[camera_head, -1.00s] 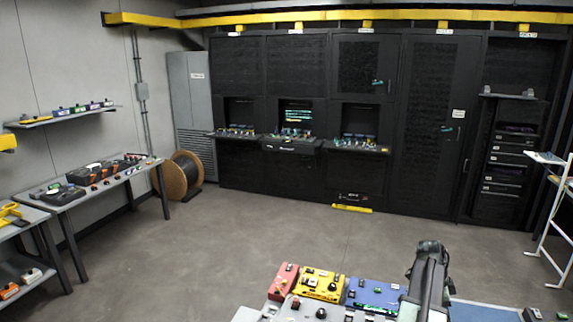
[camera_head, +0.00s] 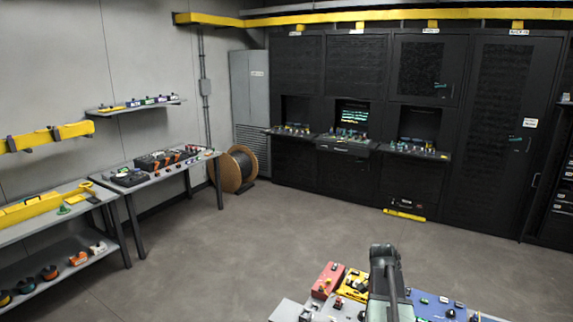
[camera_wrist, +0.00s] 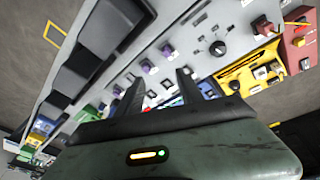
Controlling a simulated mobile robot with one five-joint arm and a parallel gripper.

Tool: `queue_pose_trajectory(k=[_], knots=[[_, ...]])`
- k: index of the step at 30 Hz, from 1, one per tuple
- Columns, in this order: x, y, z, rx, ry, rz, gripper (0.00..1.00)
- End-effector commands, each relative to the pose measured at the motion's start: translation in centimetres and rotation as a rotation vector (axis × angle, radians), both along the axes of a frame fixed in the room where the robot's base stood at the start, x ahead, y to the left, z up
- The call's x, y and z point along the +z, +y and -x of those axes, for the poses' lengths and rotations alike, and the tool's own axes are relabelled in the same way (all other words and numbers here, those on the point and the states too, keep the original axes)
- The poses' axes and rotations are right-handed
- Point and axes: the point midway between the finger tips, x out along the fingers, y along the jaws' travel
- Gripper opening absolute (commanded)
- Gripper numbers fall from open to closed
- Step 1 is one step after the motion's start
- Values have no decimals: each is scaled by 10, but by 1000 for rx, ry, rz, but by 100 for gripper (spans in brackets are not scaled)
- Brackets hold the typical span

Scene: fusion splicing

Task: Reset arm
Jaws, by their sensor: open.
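My arm (camera_head: 384,285) shows at the bottom centre of the head view, folded in front of a bench with coloured units. My gripper (camera_wrist: 158,90) shows in the wrist view, its two dark fingers apart with nothing between them. It points over the light grey panel (camera_wrist: 205,25) of the bench, which carries knobs and small buttons. The fingertips are hidden in the head view.
A red unit (camera_head: 328,280), a yellow unit (camera_head: 354,284) and a blue unit (camera_head: 437,305) sit beside my arm. Workbenches (camera_head: 165,177) line the left wall, near a cable spool (camera_head: 232,170). Black cabinets (camera_head: 350,180) stand at the back. The middle floor is clear.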

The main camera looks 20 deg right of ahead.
Motion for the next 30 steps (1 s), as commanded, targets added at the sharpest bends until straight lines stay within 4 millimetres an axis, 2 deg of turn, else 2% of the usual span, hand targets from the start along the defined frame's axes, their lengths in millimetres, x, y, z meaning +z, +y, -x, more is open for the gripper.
queue_pose_trajectory(k=[1,3,6,12,18,19,20,21,24,30], knots=[[-1,46,-20,144,3,-23,44],[-2,101,-43,342,10,-52,44],[-4,172,-63,591,19,-87,44],[-5,289,-77,1001,32,-138,44],[-5,384,-71,1339,38,-174,44],[-5,397,-69,1386,39,-178,44],[-17,402,-67,1407,41,-181,44],[-36,397,-66,1395,48,-186,44],[-64,399,-61,1390,62,-197,44],[-111,400,-50,1386,88,-219,44]])
